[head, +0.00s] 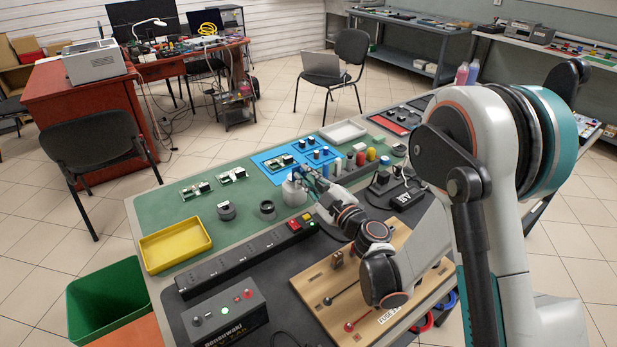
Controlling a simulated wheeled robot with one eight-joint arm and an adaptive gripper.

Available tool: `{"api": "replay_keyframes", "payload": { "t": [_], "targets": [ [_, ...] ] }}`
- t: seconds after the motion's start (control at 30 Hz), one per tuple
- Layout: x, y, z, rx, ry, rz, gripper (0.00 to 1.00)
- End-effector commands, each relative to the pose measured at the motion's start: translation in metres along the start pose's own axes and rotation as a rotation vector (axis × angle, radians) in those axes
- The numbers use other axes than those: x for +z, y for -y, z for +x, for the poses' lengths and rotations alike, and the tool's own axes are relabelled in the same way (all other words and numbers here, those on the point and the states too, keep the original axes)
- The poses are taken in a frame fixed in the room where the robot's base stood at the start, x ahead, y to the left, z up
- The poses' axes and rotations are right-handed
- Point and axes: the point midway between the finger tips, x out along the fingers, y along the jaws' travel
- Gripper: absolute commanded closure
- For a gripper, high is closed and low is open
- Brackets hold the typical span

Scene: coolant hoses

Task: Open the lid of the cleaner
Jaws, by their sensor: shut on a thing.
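A white round container (293,192), which looks like the cleaner, stands on the green mat near the front edge of the blue mat. My arm reaches in from the right, and my gripper (301,175) is at the container's top. The gripper appears shut on the container's lid, which is small and mostly hidden by the fingers. I cannot tell whether the lid is apart from the container. The container looks upright.
Dark round parts (226,210) stand left of the container. A yellow tray (176,246), a black power strip (246,257) and a wooden fuse board (322,281) lie nearer. Several coloured cylinders (360,158) stand to the right. The green mat has free room at left.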

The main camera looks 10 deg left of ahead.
Motion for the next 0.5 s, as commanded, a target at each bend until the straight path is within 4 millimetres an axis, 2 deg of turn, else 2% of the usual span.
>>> {"api": "replay_keyframes", "payload": {
  "t": [0.23, 0.27, 0.33, 0.37, 0.5],
  "targets": [
    [0.0001, -0.0003, 0.0006, 0.000, 0.000, 0.000, 1.00],
    [0.0001, -0.0003, 0.0006, 0.000, 0.000, 0.000, 0.84],
    [0.0001, -0.0002, 0.0006, 0.000, 0.000, 0.000, 0.68],
    [0.0001, -0.0002, 0.0006, 0.000, 0.000, 0.000, 0.64],
    [0.0000, -0.0001, 0.0005, 0.000, 0.000, 0.000, 0.64]
  ]
}}
